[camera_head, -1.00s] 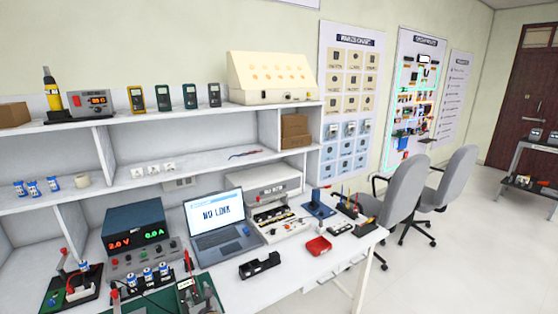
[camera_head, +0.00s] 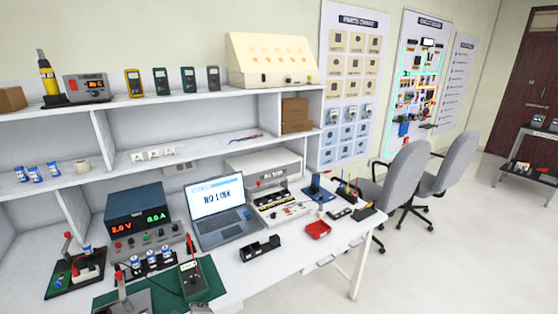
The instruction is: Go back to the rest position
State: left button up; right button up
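Neither of my grippers shows in the head view, and no part of my arms can be made out. The white workbench (camera_head: 290,275) lies in front of me. On its front left a handheld meter (camera_head: 193,277) with a red lead lies on a dark green mat (camera_head: 212,282). A black holder with several blue-and-white cells (camera_head: 152,258) sits behind it. A switch with a red handle (camera_head: 122,290) is cut off by the bottom edge.
A power supply (camera_head: 138,217) and an open laptop (camera_head: 217,203) stand on the bench. Grey chairs (camera_head: 402,180) stand at the right end.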

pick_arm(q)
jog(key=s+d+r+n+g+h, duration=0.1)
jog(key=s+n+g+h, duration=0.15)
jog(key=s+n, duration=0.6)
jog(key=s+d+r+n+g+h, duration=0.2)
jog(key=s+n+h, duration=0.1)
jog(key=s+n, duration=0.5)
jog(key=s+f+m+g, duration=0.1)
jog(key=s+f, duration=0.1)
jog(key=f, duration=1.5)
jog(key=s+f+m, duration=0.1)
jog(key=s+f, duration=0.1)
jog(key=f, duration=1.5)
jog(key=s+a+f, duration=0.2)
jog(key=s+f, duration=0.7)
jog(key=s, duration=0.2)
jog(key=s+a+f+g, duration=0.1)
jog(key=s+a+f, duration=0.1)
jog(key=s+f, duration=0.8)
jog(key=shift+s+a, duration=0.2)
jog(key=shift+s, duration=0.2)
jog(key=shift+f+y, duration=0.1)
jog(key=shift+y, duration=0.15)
